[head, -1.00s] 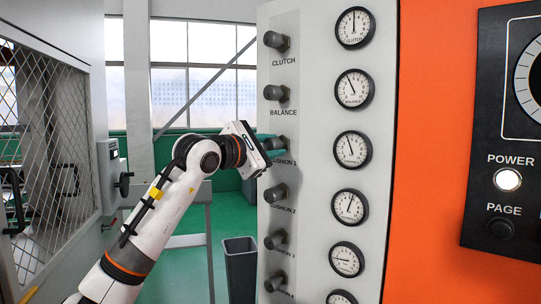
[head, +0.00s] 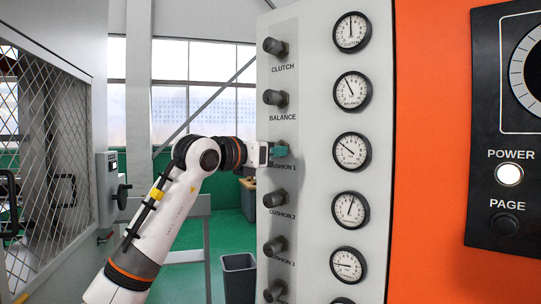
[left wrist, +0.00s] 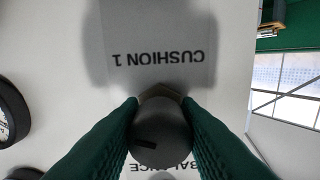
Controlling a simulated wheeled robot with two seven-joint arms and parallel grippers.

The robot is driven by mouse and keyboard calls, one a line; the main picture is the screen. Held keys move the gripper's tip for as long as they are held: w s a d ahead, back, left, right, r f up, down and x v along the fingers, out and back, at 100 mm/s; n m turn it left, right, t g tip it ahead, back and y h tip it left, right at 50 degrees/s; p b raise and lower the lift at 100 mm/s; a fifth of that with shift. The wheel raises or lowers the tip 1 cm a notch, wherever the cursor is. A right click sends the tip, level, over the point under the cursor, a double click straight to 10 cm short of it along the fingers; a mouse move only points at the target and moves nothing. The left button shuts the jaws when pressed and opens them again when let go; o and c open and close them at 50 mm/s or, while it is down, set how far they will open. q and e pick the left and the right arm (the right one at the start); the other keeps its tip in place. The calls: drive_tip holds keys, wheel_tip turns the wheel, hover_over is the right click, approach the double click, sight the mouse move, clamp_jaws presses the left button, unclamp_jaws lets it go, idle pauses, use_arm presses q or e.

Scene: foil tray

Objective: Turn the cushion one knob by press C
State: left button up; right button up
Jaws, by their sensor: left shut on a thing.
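The cushion one knob (left wrist: 160,135) is a dark round knob with a short mark on its face, just by the upside-down CUSHION 1 label in the left wrist view. My left gripper (head: 279,150) is shut on it, with a green finger on each side, and hides most of it in the head view. The cushion one gauge (head: 351,151) is to the right of the knob, its needle pointing up and left. My right gripper is not in view.
The balance knob (head: 275,97) is above and the cushion two knob (head: 276,198) below, both on the grey panel. A mesh guard (head: 45,165) stands at the left. A grey bin (head: 239,277) is on the green floor.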

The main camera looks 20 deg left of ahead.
use_arm(q)
drive_tip(key=shift+n, duration=0.4)
drive_tip(key=o, duration=1)
drive_tip(key=shift+s, duration=0.1)
drive_tip(key=shift+s+a+b, duration=0.2)
drive_tip(key=shift+s+b, duration=0.1)
drive_tip(key=shift+b+v, duration=1.4)
drive_tip(key=shift+v, duration=4.15)
